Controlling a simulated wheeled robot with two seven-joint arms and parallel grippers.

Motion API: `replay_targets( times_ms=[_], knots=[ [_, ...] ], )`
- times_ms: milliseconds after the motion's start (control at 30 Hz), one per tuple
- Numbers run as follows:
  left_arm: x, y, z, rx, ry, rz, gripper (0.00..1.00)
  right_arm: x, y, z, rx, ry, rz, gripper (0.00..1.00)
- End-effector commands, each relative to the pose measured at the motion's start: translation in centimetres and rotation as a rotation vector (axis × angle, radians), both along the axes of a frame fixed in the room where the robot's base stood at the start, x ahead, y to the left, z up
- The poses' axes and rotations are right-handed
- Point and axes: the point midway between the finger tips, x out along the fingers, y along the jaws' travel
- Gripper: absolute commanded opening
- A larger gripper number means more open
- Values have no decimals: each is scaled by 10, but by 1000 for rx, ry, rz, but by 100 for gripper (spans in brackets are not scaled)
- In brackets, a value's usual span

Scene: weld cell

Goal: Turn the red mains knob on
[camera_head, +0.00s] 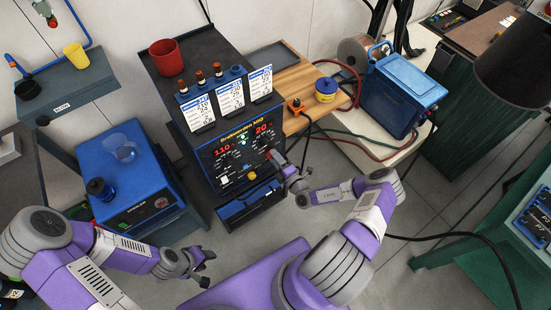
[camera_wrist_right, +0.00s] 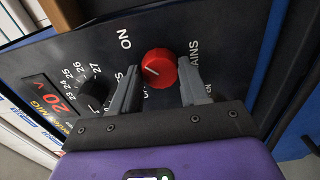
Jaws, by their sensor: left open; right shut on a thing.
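The red mains knob (camera_wrist_right: 159,66) is on the dark front panel of the welding machine (camera_head: 239,150), which stands in the middle of the head view. My right gripper (camera_wrist_right: 157,82) has one finger on each side of the knob and is shut on it. In the head view my right gripper (camera_head: 276,160) hides the knob. My left gripper (camera_head: 206,268) is open and empty over the floor.
A black dial (camera_wrist_right: 93,93) and a red number display (camera_wrist_right: 52,94) sit beside the knob. A blue machine (camera_head: 126,178) stands left. Cables run across the right side.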

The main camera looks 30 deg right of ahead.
Motion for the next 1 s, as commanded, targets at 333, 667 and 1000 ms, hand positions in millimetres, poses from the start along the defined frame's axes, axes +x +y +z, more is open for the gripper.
replay_targets(
  times_ms=[333,667,1000],
  knots=[
    [0,0,0,0,0,0,43,1,0,1,5,-2,0,14],
    [0,0,0,0,0,0,43,0,0,0,3,-1,0,70],
    [0,0,6,0,0,0,43,-25,-3,1,4,2,-3,70]
  ],
)
